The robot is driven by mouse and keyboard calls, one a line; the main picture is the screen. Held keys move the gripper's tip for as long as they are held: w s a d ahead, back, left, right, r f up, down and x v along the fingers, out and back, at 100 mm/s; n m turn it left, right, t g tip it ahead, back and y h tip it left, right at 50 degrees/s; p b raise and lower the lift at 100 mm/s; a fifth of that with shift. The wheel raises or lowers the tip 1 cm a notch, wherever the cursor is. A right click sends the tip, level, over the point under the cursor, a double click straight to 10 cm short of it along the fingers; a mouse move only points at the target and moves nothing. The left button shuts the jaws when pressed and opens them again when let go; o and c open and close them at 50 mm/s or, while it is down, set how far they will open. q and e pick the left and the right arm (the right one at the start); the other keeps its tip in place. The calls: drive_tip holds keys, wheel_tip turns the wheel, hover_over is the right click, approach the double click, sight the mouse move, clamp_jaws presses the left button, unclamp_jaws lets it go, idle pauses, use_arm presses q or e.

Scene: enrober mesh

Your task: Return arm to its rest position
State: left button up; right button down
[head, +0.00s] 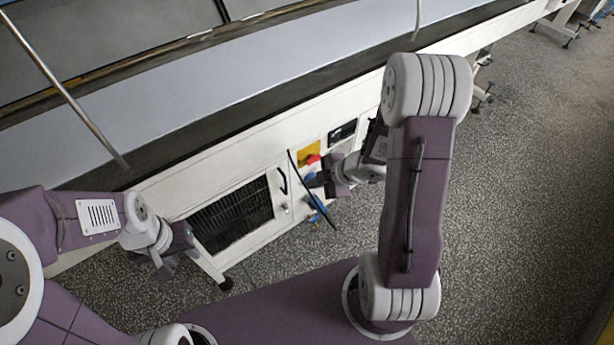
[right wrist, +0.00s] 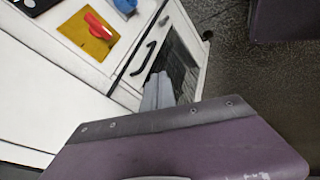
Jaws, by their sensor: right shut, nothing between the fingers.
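My right arm rises from the purple base and bends over toward the white machine. Its gripper (head: 318,182) hangs in front of the machine's side panel in the head view. In the right wrist view its grey fingertips (right wrist: 158,92) are together with nothing between them, in front of the dark grille. My left arm comes in from the left. Its gripper (head: 163,266) points down beside the grille and looks empty, but its finger gap is not clear.
The white machine (head: 345,105) runs diagonally across the view. Its side has a dark grille door (head: 232,215), a handle, a yellow plate with a red switch (head: 311,158) and blue parts. A metal rod (head: 70,95) stands at upper left. Speckled floor (head: 530,170) at right is clear.

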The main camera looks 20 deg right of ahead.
wheel_tip(320, 180, up, 18)
drive_tip(key=w+f+m+t+h+p, duration=0.1)
drive_tip(key=w+m+t+h+p, duration=0.1)
drive_tip(key=m+h+p, duration=0.5)
drive_tip(key=s+f+m+g+y+p, duration=0.1)
drive_tip(key=s+f+m+g+y, duration=0.1)
drive_tip(key=s+m+g, duration=0.4)
drive_tip(key=s+f+m, duration=0.1)
drive_tip(key=s+m, duration=0.3)
drive_tip(key=s, duration=0.3)
drive_tip(key=shift+s+p, duration=0.4)
